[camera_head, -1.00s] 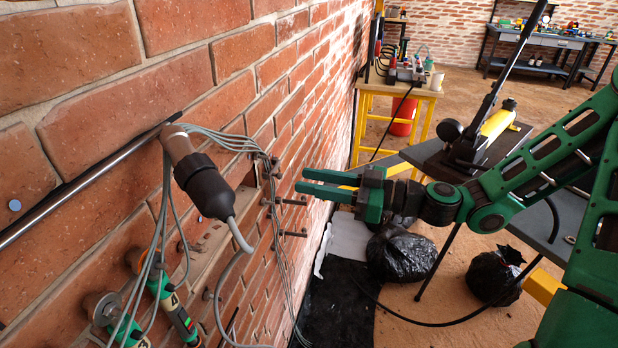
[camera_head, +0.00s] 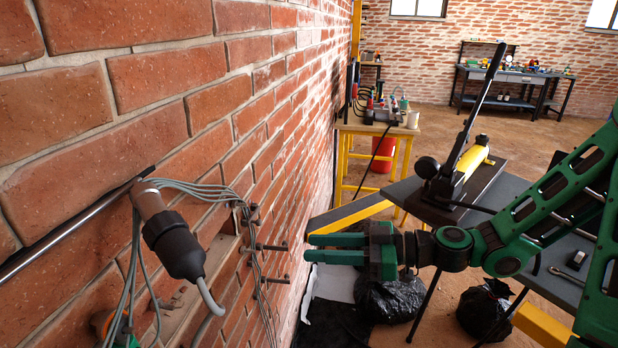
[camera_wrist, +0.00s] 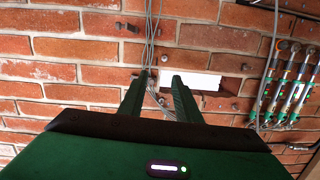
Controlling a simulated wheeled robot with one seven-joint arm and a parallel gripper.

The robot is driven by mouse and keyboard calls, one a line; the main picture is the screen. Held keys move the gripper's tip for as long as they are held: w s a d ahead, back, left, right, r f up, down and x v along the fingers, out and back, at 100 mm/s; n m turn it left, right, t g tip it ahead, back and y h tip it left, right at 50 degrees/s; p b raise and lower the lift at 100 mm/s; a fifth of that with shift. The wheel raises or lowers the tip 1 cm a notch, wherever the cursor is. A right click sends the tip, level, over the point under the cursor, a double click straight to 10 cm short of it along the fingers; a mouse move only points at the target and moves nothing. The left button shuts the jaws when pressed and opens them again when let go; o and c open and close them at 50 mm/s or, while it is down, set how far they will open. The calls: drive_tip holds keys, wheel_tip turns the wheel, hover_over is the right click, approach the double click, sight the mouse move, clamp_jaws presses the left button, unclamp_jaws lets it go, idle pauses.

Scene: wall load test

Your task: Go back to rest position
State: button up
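My green gripper (camera_head: 335,248) is in the middle of the head view, pointing left at the brick wall (camera_head: 160,80). Its two fingers are apart with a gap between them and hold nothing that I can see. In the wrist view my gripper (camera_wrist: 160,85) faces the wall, with grey cables and a pale rectangular opening (camera_wrist: 200,80) beyond the fingertips. The fingertips look clear of the wall bolts (camera_head: 270,248).
A black cylindrical connector (camera_head: 175,245) with cables juts from the wall at left. Green-and-silver cylinders (camera_wrist: 290,90) hang on the wall. A dark table (camera_head: 410,195) bears a yellow hand pump (camera_head: 470,158). Black bags (camera_head: 390,298) lie on the floor below my gripper.

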drive_tip(key=s+d+f+m+g+h, duration=0.1)
drive_tip(key=s+d+f+h, duration=0.1)
drive_tip(key=f, duration=0.2)
drive_tip(key=s+d+f+g+h, duration=0.1)
drive_tip(key=s+d+f+h, duration=0.15)
drive_tip(key=f, duration=0.25)
drive_tip(key=s+d+f+m+g+h, duration=0.1)
drive_tip(key=s+d+f+m+h, duration=0.15)
drive_tip(key=d+m+h, duration=0.65)
drive_tip(key=s+d+r+m, duration=0.3)
drive_tip(key=s+d+r, duration=0.1)
drive_tip(key=d, duration=0.3)
drive_tip(key=s+d+r+m+h, duration=0.1)
drive_tip(key=s+d+r+m, duration=0.3)
drive_tip(key=s+d, duration=0.2)
drive_tip(key=s+d+r+m+h, duration=0.1)
drive_tip(key=s+d+r+m, duration=0.2)
drive_tip(key=d, duration=0.6)
drive_tip(key=shift+s+d+r+m, duration=0.4)
drive_tip(key=shift+s+m, duration=0.3)
drive_tip(key=shift+s, duration=0.25)
drive_tip(key=shift+a+h, duration=0.1)
drive_tip(key=shift+h, duration=0.15)
drive_tip(key=shift+w+f+g, duration=0.25)
drive_tip(key=shift+w+g, duration=0.05)
drive_tip(key=shift+w, duration=0.35)
